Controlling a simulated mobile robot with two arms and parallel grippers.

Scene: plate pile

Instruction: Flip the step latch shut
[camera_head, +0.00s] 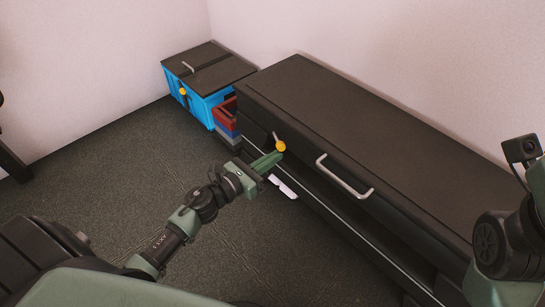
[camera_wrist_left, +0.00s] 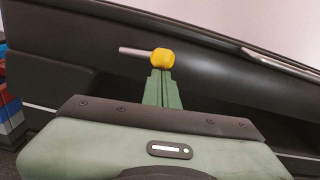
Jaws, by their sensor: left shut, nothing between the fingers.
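The step latch (camera_head: 280,146) is a yellow knob on a short metal bar on the front of the dark bench-like step (camera_head: 350,120). In the left wrist view the yellow knob (camera_wrist_left: 162,59) is near the top middle, with its metal bar pointing left. My left gripper (camera_head: 275,158) is shut and empty, its green fingertips (camera_wrist_left: 162,77) just below the knob; I cannot tell whether they touch it. My right gripper is not in view; only part of my right arm shows at the right edge.
A metal handle (camera_head: 344,177) is on the step's front, right of the latch. A blue box (camera_head: 203,102) with a dark lid and yellow latch stands at the back left. Red and blue crates (camera_head: 226,117) sit beside the step. The floor (camera_head: 110,165) at left is open.

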